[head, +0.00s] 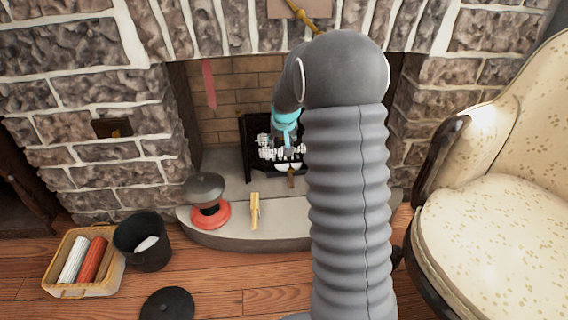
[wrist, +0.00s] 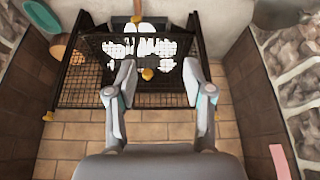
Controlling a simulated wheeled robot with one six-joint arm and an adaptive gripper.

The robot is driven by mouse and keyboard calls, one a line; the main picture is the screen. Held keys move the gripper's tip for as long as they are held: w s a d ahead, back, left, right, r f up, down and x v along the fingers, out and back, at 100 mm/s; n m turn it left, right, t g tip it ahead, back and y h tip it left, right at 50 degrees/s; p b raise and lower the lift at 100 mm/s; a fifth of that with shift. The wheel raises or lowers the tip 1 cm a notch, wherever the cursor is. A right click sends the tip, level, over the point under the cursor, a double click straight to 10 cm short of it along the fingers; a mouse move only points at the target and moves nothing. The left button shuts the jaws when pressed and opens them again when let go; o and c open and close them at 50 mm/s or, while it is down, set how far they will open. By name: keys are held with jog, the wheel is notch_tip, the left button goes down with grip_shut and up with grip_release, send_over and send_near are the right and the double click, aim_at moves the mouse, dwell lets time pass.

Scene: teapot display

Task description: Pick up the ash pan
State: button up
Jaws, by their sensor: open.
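My gripper (wrist: 160,70) is open and empty, its two fingers spread over a black mesh fire screen or grate (wrist: 90,90) inside the fireplace. White pieces show through and beyond the mesh. What looks like the ash pan shows as a pale area (wrist: 150,48) behind the mesh, with a brown handle (wrist: 137,8) at the top edge; I cannot tell pan from grate clearly. In the head view a brown handle (head: 290,179) sticks out at the front of the black grate (head: 257,165). My arm hides the right side of the grate and most of my gripper.
A red and dark grey object (head: 209,215) and a yellowish piece (head: 255,210) stand on the stone hearth (head: 285,222). A black bucket (head: 143,245), a basket of rolls (head: 75,288) and a black lid (head: 167,304) are on the floor. An armchair (head: 495,240) stands right.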

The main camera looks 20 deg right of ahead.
jog(key=b, duration=0.2)
send_near(291, 182)
jog(key=f, duration=0.1)
jog(key=w+f, duration=0.1)
jog(key=f, duration=0.1)
jog(key=shift+w+f+m+g, duration=0.15)
jog(key=shift+w+m+g, duration=0.15)
jog(key=shift+m, duration=0.1)
jog(key=shift+d+b+x, duration=0.2)
jog(key=shift+b+x, duration=0.2)
jog(key=shift+x, duration=2.7)
grip_shut()
